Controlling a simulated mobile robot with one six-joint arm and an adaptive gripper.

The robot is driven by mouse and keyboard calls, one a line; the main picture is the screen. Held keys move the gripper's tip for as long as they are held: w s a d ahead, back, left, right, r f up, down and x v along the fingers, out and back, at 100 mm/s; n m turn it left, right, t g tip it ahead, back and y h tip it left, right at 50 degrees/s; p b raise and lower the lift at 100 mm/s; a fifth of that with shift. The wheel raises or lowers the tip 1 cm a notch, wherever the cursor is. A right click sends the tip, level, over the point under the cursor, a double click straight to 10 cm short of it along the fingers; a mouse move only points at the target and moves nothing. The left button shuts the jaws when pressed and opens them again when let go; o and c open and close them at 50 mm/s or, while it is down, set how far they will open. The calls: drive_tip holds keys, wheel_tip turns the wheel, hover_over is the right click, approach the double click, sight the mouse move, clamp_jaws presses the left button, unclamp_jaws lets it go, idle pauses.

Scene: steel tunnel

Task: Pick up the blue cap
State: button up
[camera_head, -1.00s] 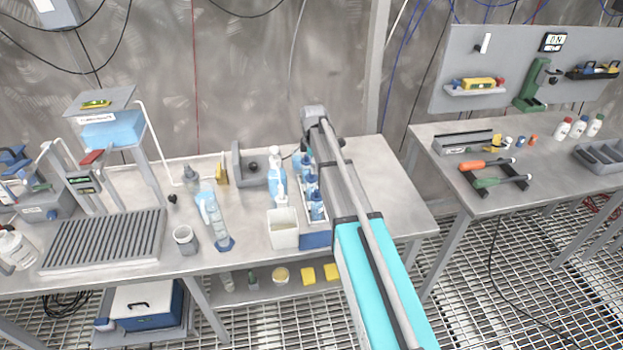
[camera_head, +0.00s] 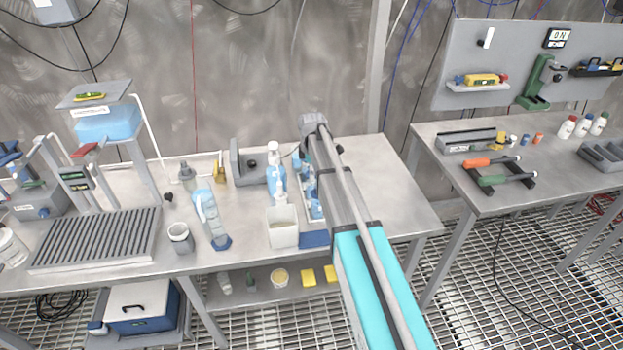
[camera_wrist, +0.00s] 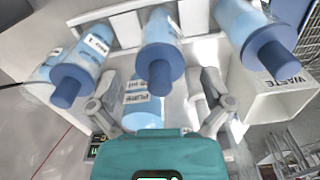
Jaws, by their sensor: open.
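Several light-blue bottles with darker blue caps stand in a white rack. In the wrist view, one blue cap (camera_wrist: 160,78) is in the middle, another blue cap (camera_wrist: 68,88) is at the left, and a third blue cap (camera_wrist: 274,58) is at the right. My gripper (camera_wrist: 158,88) is open and empty, with one finger on each side of the middle cap in the picture. I cannot tell how far the fingers are from it in depth. In the head view my arm partly hides the rack (camera_head: 314,238) and its bottles, and my gripper is hidden.
A white waste bin (camera_wrist: 268,100) is beside the rack; it also shows in the head view (camera_head: 283,236). Bare bench (camera_head: 400,205) lies right of my arm. A second bench (camera_head: 460,140) holds tools.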

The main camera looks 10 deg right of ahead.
idle(0.6)
drive_tip(key=shift+s, duration=0.1)
drive_tip(key=c, duration=1)
drive_tip(key=shift+o, duration=0.2)
